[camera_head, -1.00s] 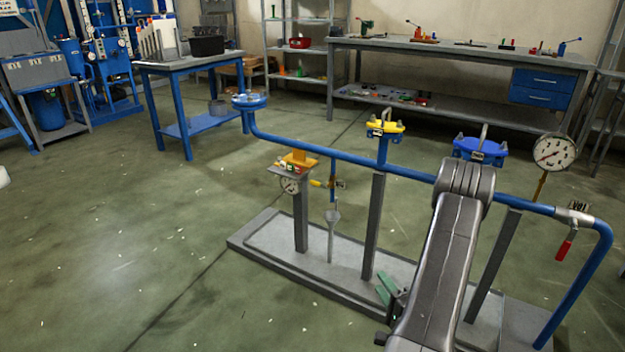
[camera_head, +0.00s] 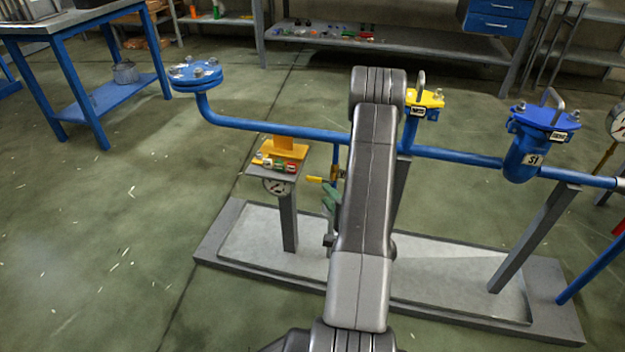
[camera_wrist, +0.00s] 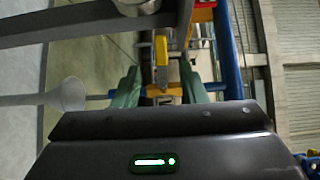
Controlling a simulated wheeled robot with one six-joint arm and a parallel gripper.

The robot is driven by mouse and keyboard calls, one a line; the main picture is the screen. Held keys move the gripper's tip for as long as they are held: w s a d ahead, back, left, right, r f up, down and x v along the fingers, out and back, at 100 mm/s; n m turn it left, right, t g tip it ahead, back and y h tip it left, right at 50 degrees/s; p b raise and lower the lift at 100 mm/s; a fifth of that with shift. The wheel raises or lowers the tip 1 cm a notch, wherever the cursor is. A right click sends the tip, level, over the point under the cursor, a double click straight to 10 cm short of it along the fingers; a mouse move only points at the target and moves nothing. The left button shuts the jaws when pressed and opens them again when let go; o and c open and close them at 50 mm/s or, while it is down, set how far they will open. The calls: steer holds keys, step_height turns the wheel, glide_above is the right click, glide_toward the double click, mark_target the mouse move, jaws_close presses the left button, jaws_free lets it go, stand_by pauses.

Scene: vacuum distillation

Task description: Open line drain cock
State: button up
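The line drain cock is a small brass valve on a thin blue branch below the main pipe, with a yellow lever (camera_head: 314,180) pointing left. In the wrist view the lever (camera_wrist: 161,48) lies between my two green fingers, with gaps on both sides. My gripper (camera_wrist: 161,85) is open, its fingers spread apart. In the head view my gripper (camera_head: 330,198) is just below and beside the cock, and my arm hides part of it.
The blue main pipe (camera_head: 270,128) runs above the cock. A grey funnel (camera_wrist: 65,95) shows at the left in the wrist view. Open floor lies further left.

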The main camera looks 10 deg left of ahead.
mark_target(315, 181)
steer(key=b+x, duration=0.1)
steer(key=x, duration=0.8)
jaws_close()
